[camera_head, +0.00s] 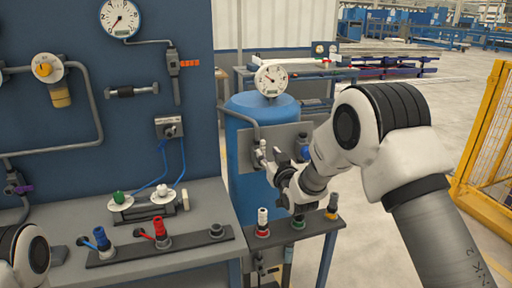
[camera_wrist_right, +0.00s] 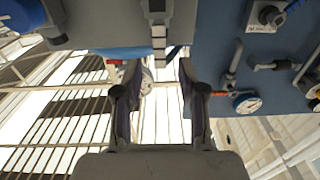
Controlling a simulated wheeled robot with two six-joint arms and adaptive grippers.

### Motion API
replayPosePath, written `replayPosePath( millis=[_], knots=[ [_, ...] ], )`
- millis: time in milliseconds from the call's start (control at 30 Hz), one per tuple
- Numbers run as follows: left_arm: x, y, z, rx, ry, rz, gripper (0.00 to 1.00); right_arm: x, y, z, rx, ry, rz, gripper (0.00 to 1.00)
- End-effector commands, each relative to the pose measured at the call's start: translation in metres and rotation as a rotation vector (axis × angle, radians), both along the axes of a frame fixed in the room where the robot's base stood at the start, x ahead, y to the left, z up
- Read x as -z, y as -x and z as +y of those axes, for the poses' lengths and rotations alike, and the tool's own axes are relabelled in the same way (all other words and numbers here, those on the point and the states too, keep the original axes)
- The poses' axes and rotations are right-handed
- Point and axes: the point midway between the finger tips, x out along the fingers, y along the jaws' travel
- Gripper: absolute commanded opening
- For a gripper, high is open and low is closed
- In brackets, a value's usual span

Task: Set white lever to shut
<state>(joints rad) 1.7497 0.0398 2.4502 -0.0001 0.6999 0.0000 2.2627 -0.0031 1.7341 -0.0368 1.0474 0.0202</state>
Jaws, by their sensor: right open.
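A small pale lever-like part (camera_head: 262,152), which looks like the white lever, stands on the grey panel (camera_head: 290,137) in front of the blue tank. Its exact setting cannot be told from here. My right gripper (camera_head: 272,168) is close to it, at the lower front of the panel, and partly overlaps it in the head view. In the right wrist view the right gripper (camera_wrist_right: 158,66) has its two dark fingers apart with nothing clasped between them. A pale metal part (camera_wrist_right: 158,32) lies just beyond the fingertips. My left gripper is out of view.
A blue part (camera_head: 304,153) sits on the panel's right. A gauge (camera_head: 271,80) tops the blue tank (camera_head: 240,160). Below, a small stand (camera_head: 312,226) carries several fittings. The left bench (camera_head: 60,215) holds more valves and fittings. A yellow fence (camera_head: 488,140) stands at right.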

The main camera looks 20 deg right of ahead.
Motion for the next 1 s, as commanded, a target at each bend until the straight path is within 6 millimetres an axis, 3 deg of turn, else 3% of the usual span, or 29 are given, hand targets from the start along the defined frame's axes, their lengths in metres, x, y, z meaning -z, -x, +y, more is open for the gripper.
replayPosePath(
  millis=[200, 300, 567, 600, 700, 1000],
  knots=[
    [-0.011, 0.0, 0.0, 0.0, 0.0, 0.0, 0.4, -0.001, -0.043, 0.002, 0.0, 0.0, 0.001, 0.41],
    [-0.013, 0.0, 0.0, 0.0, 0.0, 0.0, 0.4, 0.0, -0.054, 0.002, 0.0, 0.0, 0.002, 0.41],
    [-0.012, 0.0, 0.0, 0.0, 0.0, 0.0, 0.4, 0.001, -0.059, 0.002, 0.0, 0.0, 0.005, 0.41],
    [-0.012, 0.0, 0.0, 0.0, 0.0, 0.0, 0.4, 0.001, -0.059, 0.002, 0.0, 0.0, 0.005, 0.37],
    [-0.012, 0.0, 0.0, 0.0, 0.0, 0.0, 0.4, 0.002, -0.058, 0.002, 0.0, 0.0, 0.005, 0.02],
    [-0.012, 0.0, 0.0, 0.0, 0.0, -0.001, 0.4, 0.002, -0.058, 0.002, 0.0, -0.004, 0.004, 0.0]
  ],
)
